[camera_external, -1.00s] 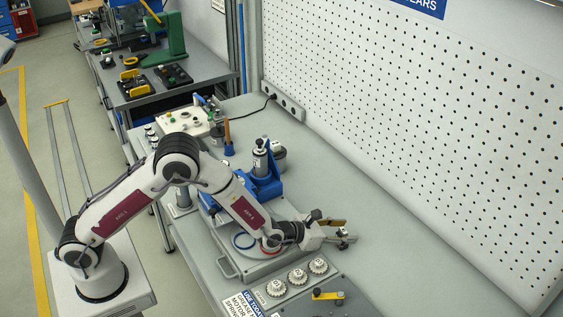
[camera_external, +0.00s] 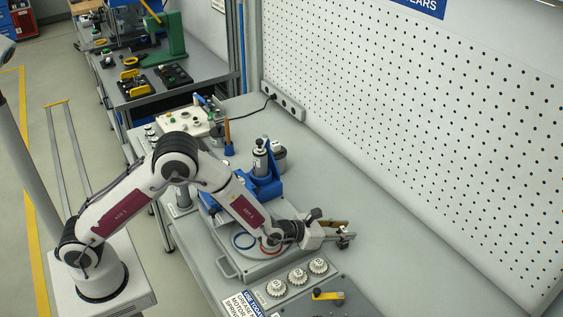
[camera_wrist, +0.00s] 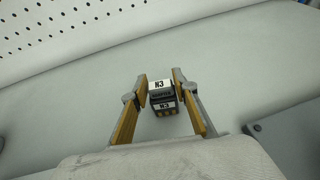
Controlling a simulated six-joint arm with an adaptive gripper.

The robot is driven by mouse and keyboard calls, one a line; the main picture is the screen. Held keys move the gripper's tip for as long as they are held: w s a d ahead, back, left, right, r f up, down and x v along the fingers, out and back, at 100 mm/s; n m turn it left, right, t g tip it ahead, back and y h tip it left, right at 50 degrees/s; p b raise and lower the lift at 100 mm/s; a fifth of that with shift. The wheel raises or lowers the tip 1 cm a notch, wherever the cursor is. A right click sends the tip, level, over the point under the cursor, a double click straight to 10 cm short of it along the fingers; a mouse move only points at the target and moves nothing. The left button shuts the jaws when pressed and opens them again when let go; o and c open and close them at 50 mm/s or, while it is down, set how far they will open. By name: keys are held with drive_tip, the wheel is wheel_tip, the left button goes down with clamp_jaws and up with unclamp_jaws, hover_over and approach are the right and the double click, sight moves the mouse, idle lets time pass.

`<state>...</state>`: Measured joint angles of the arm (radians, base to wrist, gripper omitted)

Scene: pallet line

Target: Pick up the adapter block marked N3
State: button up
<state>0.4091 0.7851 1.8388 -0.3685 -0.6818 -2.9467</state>
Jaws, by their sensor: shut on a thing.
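The adapter block marked N3 (camera_wrist: 162,96) is a small dark block with white N3 labels on two faces. In the wrist view it sits between the fingertips of my gripper (camera_wrist: 161,92), and the jaws are shut on it. In the external view my gripper (camera_external: 345,233) is over the grey bench at the right of the arm. The block is too small and too hidden by the fingers to make out clearly there. I cannot tell whether it is clear of the bench surface.
Several white gears (camera_external: 298,277) and a yellow-handled part (camera_external: 328,295) lie on a grey tray in front of my gripper. A blue fixture (camera_external: 265,182) stands behind the arm. A white pegboard wall (camera_external: 420,120) borders the bench. The bench right of my gripper is clear.

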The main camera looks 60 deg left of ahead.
sight(344, 229)
drive_tip(key=shift+r, duration=4.8)
